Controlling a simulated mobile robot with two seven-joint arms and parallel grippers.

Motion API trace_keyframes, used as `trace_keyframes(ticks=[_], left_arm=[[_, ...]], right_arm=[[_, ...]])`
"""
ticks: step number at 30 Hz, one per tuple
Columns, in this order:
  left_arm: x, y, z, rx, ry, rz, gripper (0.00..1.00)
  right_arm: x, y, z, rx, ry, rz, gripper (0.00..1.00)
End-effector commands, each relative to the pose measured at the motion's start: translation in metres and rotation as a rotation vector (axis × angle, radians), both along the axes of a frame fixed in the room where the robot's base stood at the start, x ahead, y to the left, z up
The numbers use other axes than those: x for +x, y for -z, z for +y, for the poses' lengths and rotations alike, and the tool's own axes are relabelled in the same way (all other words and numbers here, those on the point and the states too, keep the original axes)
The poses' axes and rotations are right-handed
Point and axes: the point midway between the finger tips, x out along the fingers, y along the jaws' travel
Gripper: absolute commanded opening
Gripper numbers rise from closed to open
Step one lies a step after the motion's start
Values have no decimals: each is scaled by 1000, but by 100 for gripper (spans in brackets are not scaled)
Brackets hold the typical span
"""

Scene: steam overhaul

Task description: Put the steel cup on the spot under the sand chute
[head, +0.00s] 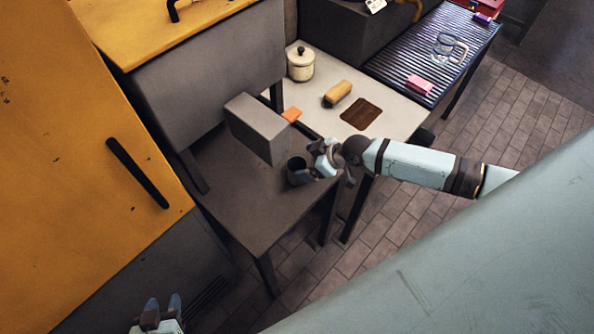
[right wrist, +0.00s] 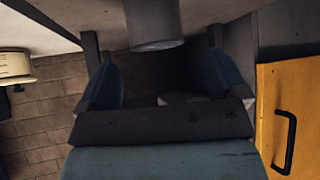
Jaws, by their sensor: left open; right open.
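The steel cup (head: 297,168) stands upright on the dark grey table, near its right side. In the right wrist view the cup (right wrist: 153,22) shows at the top, ahead of and between the finger lines. My right gripper (head: 314,166) is open just right of the cup; its fingers (right wrist: 160,75) stand apart with nothing gripped. I cannot tell whether a finger touches the cup. A grey box-shaped part (head: 258,128), perhaps the sand chute, juts out just left of and behind the cup. The spot under it is hidden. My left gripper (head: 161,308) is open and empty at the bottom left.
The dark table (head: 245,205) is clear in front. An orange piece (head: 291,114) lies behind the box. A pale table (head: 389,110) carries a lidded pot (head: 300,64), a tan block (head: 338,93) and a brown mat (head: 361,114). A yellow cabinet (head: 95,130) stands left.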

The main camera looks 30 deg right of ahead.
Motion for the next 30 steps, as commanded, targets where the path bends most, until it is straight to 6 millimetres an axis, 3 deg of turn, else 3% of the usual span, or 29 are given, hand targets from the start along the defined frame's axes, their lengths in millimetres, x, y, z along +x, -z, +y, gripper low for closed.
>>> trace_keyframes(ticks=[12, 20, 23, 27, 30], left_arm=[[0, -6, 3, 5, -4, 1, 43], [0, -6, 4, 6, -6, 0, 43], [0, -6, 4, 6, -5, 0, 43], [0, -6, 3, 5, -4, 1, 43], [0, -6, 3, 5, -3, 0, 43]], right_arm=[[28, 36, 20, 1, 1, -1, 91], [29, 39, 21, -1, 1, 0, 91], [29, 39, 21, -1, 1, 0, 72], [29, 39, 21, -1, 1, 0, 40], [29, 39, 21, 0, 1, -1, 32]])
